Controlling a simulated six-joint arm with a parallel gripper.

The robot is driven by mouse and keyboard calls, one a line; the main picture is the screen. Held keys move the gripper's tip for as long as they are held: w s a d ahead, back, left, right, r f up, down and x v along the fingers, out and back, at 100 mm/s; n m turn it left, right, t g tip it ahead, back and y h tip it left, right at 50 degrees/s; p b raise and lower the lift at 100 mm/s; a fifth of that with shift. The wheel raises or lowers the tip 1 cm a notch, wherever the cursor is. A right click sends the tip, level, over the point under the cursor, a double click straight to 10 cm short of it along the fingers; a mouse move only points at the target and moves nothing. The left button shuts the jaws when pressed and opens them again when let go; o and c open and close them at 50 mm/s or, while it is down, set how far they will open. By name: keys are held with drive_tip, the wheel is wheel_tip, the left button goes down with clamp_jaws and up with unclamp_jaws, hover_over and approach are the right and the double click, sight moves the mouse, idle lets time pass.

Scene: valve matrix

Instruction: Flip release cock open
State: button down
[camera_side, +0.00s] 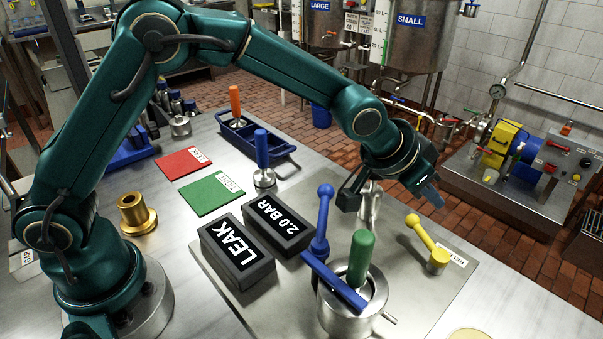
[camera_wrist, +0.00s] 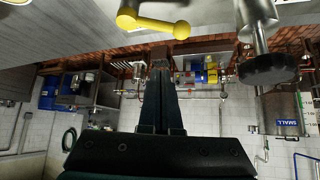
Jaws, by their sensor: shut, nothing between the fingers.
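A yellow lever (camera_side: 424,237) with a ball end stands on the steel plate at the right in the side view, beside a small white label that I cannot read clearly. It leans up and to the left from its yellow hub (camera_side: 438,262). I take it to be the release cock. In the wrist view the yellow lever (camera_wrist: 152,24) lies across the top, just beyond the fingertips. My gripper (camera_side: 436,197) is above and behind the lever in the side view, with a gap between them. Its fingers (camera_wrist: 161,62) are together and empty.
A steel pot (camera_side: 345,315) with a green handle (camera_side: 360,258) and a blue bar (camera_side: 333,283) stands in front. An upright blue lever (camera_side: 322,225) is beside it. Dark LEAK (camera_side: 236,255) and 2.0 BAR (camera_side: 279,222) blocks lie left. Bare plate (camera_side: 420,300) surrounds the yellow lever's front.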

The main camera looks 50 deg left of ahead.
sight(418, 233)
drive_tip(key=x, duration=0.7)
drive_tip(key=shift+f, duration=0.2)
drive_tip(key=shift+s+a+f, duration=0.1)
drive_tip(key=shift+s+a, duration=0.15)
drive_tip(key=shift+s, duration=0.3)
drive_tip(key=shift+s+a+f, duration=0.15)
drive_tip(key=shift+s+a, duration=0.05)
drive_tip(key=shift+s, duration=0.4)
drive_tip(key=shift+s+a+f, duration=0.1)
drive_tip(key=shift+s+a, duration=0.15)
drive_tip(key=shift+s, duration=0.3)
drive_tip(key=shift+s+a, duration=0.2)
drive_tip(key=shift+s, duration=0.45)
drive_tip(key=shift+w, duration=0.15)
drive_tip(key=shift+w+d+r, duration=0.15)
drive_tip(key=shift+w, duration=0.45)
drive_tip(key=shift+w+d+r, duration=0.1)
drive_tip(key=shift+w+d, duration=0.05)
drive_tip(key=shift+w, duration=0.45)
drive_tip(key=shift+w+d+r, duration=0.15)
drive_tip(key=shift+w, duration=0.45)
drive_tip(key=d+v, duration=0.1)
drive_tip(key=v, duration=0.9)
drive_tip(key=shift+s, duration=0.2)
